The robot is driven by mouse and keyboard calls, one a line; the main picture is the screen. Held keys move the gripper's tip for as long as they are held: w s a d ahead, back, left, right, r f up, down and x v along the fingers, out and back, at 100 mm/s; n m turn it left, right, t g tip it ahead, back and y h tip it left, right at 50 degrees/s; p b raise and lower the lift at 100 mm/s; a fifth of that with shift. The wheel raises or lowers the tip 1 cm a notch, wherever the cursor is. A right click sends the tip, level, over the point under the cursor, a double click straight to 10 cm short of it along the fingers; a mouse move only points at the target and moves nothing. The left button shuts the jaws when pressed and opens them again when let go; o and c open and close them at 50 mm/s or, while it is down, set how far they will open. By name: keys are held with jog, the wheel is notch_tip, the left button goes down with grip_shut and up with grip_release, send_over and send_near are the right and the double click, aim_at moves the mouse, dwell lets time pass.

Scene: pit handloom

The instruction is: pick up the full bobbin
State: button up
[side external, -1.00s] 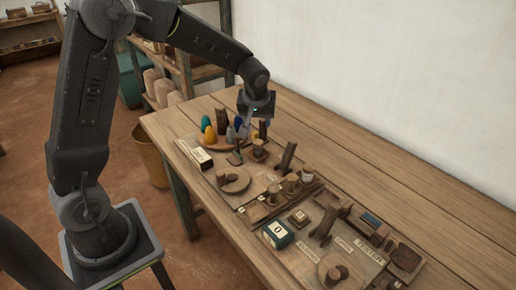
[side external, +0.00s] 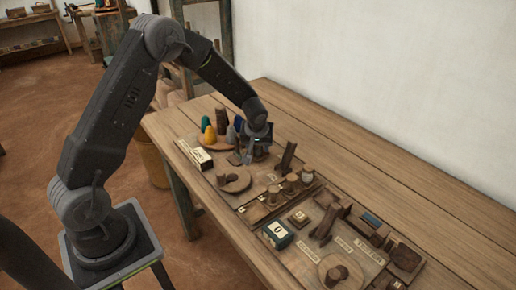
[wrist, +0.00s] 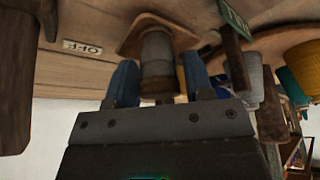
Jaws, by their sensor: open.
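A grey, thread-wound bobbin (wrist: 157,55) stands on a small square wooden base (wrist: 133,38) in the wrist view; I take it to be the full bobbin. My gripper (wrist: 159,66) is open, with one blue finger on each side of it. Gaps seem to show between the fingers and the thread, and I cannot see contact. In the side external view my gripper (side external: 251,152) is low over the far-left part of the wooden work board, and hides most of the bobbin.
A yellow cone (side external: 210,134), a teal cone (side external: 206,123) and a brown post (side external: 222,119) stand close left of my gripper. A brown upright piece (side external: 286,157) stands to its right. A round wooden dish (side external: 236,180) and a box marked 0 (side external: 277,235) are nearer. The table's right side is clear.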

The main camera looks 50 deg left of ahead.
jog(key=shift+f, duration=0.15)
jog(key=c, duration=0.7)
